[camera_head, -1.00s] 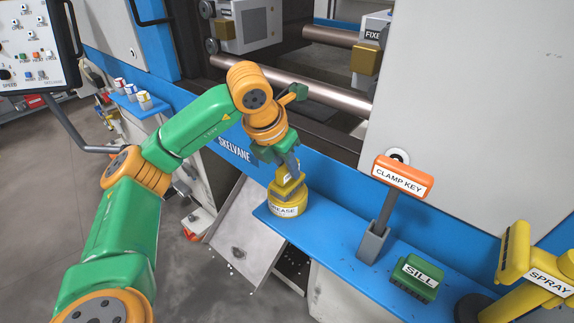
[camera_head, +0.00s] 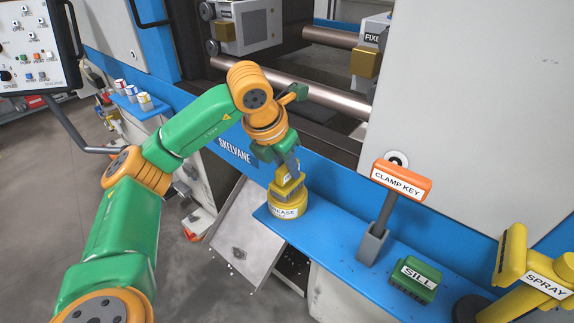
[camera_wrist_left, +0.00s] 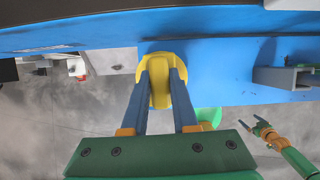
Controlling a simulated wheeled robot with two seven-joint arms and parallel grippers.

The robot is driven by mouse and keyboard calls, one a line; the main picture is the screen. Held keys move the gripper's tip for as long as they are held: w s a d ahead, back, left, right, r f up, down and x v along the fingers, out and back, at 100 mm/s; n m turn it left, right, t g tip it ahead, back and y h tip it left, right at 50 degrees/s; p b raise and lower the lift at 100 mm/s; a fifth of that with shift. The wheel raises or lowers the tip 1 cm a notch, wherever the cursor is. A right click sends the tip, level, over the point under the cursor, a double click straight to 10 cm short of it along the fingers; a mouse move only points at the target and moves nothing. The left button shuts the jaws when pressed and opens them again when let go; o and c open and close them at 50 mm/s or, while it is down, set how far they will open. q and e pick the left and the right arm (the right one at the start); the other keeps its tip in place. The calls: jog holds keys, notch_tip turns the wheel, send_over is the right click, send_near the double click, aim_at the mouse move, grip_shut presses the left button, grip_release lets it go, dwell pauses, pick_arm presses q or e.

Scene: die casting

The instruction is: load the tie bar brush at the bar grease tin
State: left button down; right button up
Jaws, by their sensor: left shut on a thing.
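The yellow grease tin (camera_head: 286,208) stands at the left end of the blue shelf, its label partly readable. My left gripper (camera_head: 288,172) points down over the tin and is shut on the yellow tie bar brush (camera_head: 286,187). The brush is at the tin's top; its lower end is hidden, so I cannot tell how deep it sits. In the left wrist view the two fingers (camera_wrist_left: 160,95) hold the yellow brush (camera_wrist_left: 159,90), with the round yellow tin (camera_wrist_left: 147,68) behind it. My right gripper is not in the head view; an arm with a gripper shows small at the right of the wrist view (camera_wrist_left: 262,130).
On the blue shelf (camera_head: 325,238) stand an orange clamp key (camera_head: 402,180) in a grey holder, a green sill block (camera_head: 414,279) and a yellow spray tool (camera_head: 540,280). Copper-coloured tie bars (camera_head: 300,85) run behind. A control panel (camera_head: 35,45) hangs at upper left.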

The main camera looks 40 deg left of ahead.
pick_arm(q)
notch_tip(320, 180, up, 6)
jog(key=p, duration=0.5)
jog(key=shift+r, duration=0.25)
jog(key=shift+f, duration=0.1)
